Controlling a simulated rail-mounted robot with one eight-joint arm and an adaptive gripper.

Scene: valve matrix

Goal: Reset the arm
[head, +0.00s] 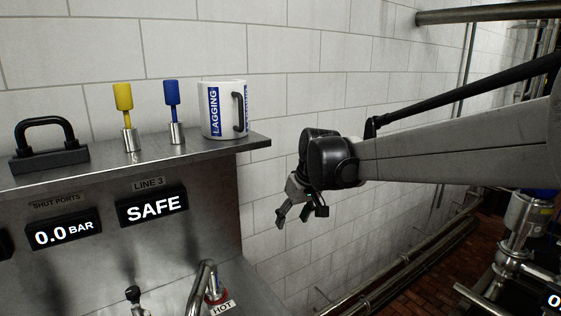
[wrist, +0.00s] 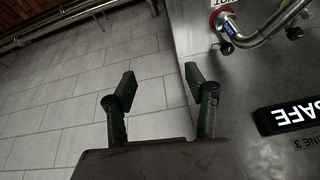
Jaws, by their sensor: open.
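My gripper (head: 299,213) is at the end of my arm, which reaches in from the right in the head view. It hangs in the air right of the steel panel (head: 215,205), in front of the tiled wall. In the wrist view its two fingers (wrist: 158,93) are spread apart, with nothing between them. The wall tiles show beyond the fingers, and the panel's edge lies behind the right finger.
A shelf (head: 258,141) on the panel holds a black handle (head: 45,122), yellow (head: 123,96) and blue (head: 171,92) tools, and a LAGGING mug (head: 224,110). Displays read 0.0 BAR (head: 63,232) and SAFE (head: 152,206). A bent pipe (head: 201,285) stands below. Pipes run along the wall.

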